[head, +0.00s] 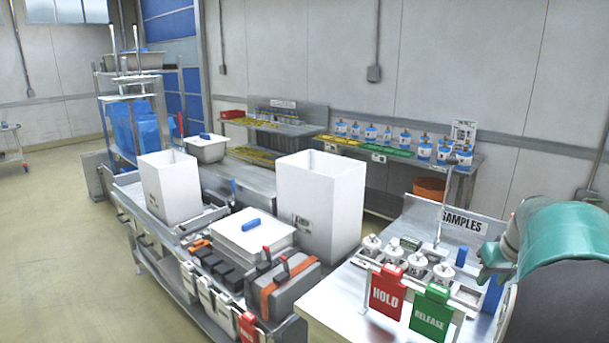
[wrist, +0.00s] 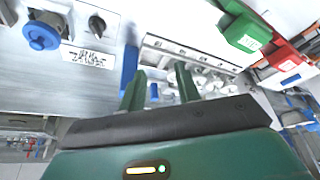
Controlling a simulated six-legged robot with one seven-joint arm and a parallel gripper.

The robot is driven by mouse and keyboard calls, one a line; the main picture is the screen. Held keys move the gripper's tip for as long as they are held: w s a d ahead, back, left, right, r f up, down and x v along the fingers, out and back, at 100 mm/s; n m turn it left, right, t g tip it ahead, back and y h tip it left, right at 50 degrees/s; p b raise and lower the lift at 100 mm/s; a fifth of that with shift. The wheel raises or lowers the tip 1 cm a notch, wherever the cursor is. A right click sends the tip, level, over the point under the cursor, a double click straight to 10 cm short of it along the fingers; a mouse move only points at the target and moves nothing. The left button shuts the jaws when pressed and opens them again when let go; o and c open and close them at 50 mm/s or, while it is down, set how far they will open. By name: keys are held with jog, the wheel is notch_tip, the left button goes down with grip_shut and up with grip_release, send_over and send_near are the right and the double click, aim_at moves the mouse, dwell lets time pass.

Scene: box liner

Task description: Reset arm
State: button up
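My gripper (wrist: 160,80) shows in the wrist view with two dark green fingers standing apart. I see nothing held between them; the sample bench lies behind the gap. In the head view my teal and black arm (head: 562,240) fills the right edge, folded beside the sample bench (head: 340,308). The fingertips cannot be made out in the head view. The wrist view is tilted, with the green sign (wrist: 243,32) and red sign (wrist: 285,60) at upper right.
A red HOLD sign (head: 388,292) and green RELEASE sign (head: 430,309) stand at the bench front, near several white-capped samples (head: 417,262). White open boxes (head: 319,205) (head: 169,187) and a grey case (head: 284,288) crowd the left bench. The floor at left (head: 50,240) is clear.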

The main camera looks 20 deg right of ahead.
jog(key=w+a+r+n, duration=0.1)
jog(key=w+a+r, duration=0.1)
jog(key=a, duration=1.2)
jog(key=w+a+r+n, duration=0.1)
jog(key=w+a+n, duration=0.1)
jog(key=a, duration=1.1)
jog(key=s+a+f+n+t+y, duration=0.1)
jog(key=s+a, duration=0.3)
jog(key=a, duration=0.5)
jog(key=s+a+f+n+y, duration=0.1)
jog(key=s+a+f, duration=0.1)
jog(key=s+a, duration=0.3)
jog(key=a, duration=0.3)
jog(key=shift+a+t, duration=0.35)
jog(key=shift+t, duration=0.05)
jog(key=shift+s+f, duration=0.1)
